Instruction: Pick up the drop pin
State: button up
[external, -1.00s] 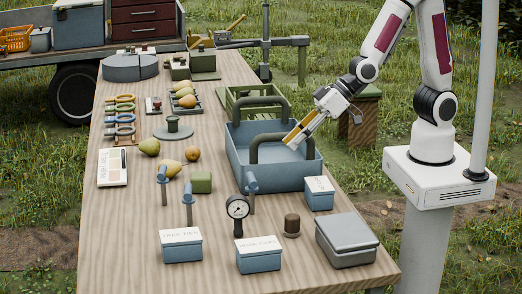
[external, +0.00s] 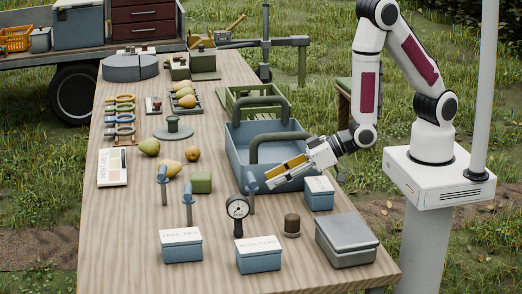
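Several blue-headed pins with dark shanks stand on the wooden table; I cannot tell for sure which one is the drop pin. One pin (external: 251,187) stands by the near left corner of the blue crate. Two more, a left pin (external: 163,183) and a middle pin (external: 188,200), stand further left. My gripper (external: 268,180) points down and left over the crate's near side. Its fingertips are just right of the pin by the crate, apart from it as far as I can see. The fingers look open, with yellow pads and nothing between them.
The blue crate (external: 240,155) with dark green handles is beside and behind my gripper. A dial gauge (external: 237,208), a small blue box (external: 319,193), a brown-topped knob (external: 291,225) and lidded boxes (external: 181,246) stand nearer.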

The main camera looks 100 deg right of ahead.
jog(key=shift+s+d+f+t+h, duration=0.2)
jog(key=shift+f+t, duration=0.1)
jog(key=shift+f, duration=0.3)
jog(key=shift+s+d+f+t+h, duration=0.1)
jog(key=shift+f+t+h, duration=0.15)
jog(key=shift+f, duration=0.35)
jog(key=shift+w, duration=0.1)
jog(key=shift+x, duration=1.25)
jog(key=shift+w+a+f, duration=0.1)
send_over(252, 214)
jog(key=shift+d+f, duration=0.2)
jog(key=shift+f, duration=0.3)
jog(key=shift+d+f, duration=0.15)
jog(key=shift+f, duration=0.4)
grip_shut()
